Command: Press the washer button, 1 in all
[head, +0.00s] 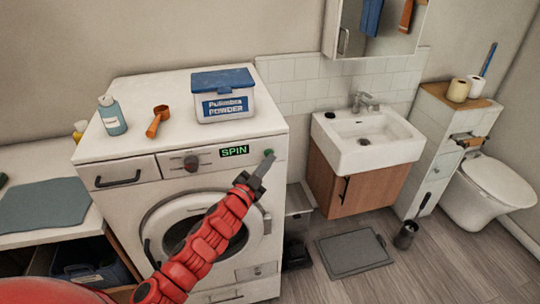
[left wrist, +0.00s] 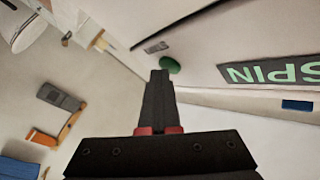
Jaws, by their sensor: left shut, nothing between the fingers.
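The white washer (head: 100,205) stands at the left of the head view, with a lit display (head: 234,151) reading SPIN. Its round green button (head: 268,152) is right of the display, partly behind my fingertips; the button also shows in the left wrist view (left wrist: 170,65). My left gripper (head: 267,160) is shut and empty, its tips pointing at the button. In the left wrist view the tips (left wrist: 159,76) are right beside the button's edge. I cannot tell whether they touch it. My right gripper is not in view.
On the washer top are a teal bottle (head: 112,116), an orange scoop (head: 156,122) and a blue-lidded box (head: 224,104). A knob (head: 191,163) is left of the display. A sink (head: 367,140) stands to the right. The floor before it has a grey mat (head: 353,254).

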